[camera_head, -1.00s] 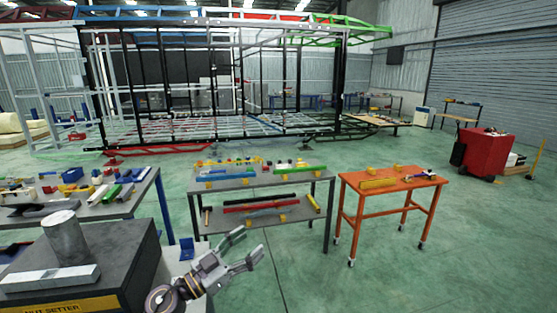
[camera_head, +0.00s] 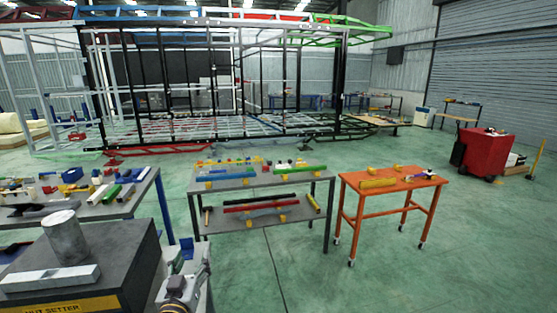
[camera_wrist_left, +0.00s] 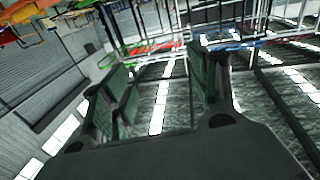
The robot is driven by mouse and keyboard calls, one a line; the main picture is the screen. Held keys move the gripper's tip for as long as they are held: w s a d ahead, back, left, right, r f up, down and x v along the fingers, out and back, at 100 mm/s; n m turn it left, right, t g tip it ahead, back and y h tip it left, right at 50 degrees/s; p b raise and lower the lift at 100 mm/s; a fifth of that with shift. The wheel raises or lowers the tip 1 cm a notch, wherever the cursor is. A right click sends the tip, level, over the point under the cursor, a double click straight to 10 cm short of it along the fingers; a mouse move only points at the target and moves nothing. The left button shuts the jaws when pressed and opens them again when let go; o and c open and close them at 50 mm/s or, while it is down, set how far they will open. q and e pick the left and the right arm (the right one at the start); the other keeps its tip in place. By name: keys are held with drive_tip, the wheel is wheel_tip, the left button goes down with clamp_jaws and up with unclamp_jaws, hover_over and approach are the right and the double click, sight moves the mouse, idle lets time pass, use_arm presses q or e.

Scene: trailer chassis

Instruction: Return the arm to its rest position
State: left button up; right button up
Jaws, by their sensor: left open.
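My left gripper (camera_head: 203,272) is at the bottom of the head view, beside the dark nut setter machine (camera_head: 100,250). It is seen nearly end-on and only partly. In the left wrist view my left gripper (camera_wrist_left: 160,82) shows two green-padded fingers spread apart with nothing between them. The wrist picture is turned over, with the roof lights low in it and the chassis frame near the top. My right gripper is not in view.
A grey table (camera_head: 262,181) with coloured parts stands ahead, an orange wheeled table (camera_head: 405,184) to its right, and a bench with parts (camera_head: 95,210) at left. The trailer chassis (camera_head: 215,127) stands behind.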

use_arm(q)
drive_tip(key=s+a+f+g+y, duration=0.1)
drive_tip(key=s+a+f+g, duration=0.2)
drive_tip(key=s+f+g, duration=0.8)
drive_tip(key=s+d+f+m+g+h, duration=0.25)
drive_tip(key=s+d+f+g, duration=0.2)
drive_tip(key=s+f, duration=0.75)
drive_tip(key=s+f+b, duration=0.1)
drive_tip(key=s+f, duration=0.1)
drive_tip(key=f, duration=1.5)
drive_tip(key=s+f+b, duration=0.1)
drive_tip(key=s+f, duration=0.1)
drive_tip(key=f, duration=1.4)
drive_tip(key=s+a+f+g+b, duration=0.1)
drive_tip(key=s+a+f, duration=0.1)
drive_tip(key=s+f, duration=0.8)
drive_tip(key=s+a+f+m+g+b, duration=0.1)
drive_tip(key=s+a+f, duration=0.1)
drive_tip(key=s+f, duration=0.9)
drive_tip(key=shift+s+f, duration=0.2)
drive_tip(key=shift+s, duration=0.45)
drive_tip(key=shift+y, duration=0.25)
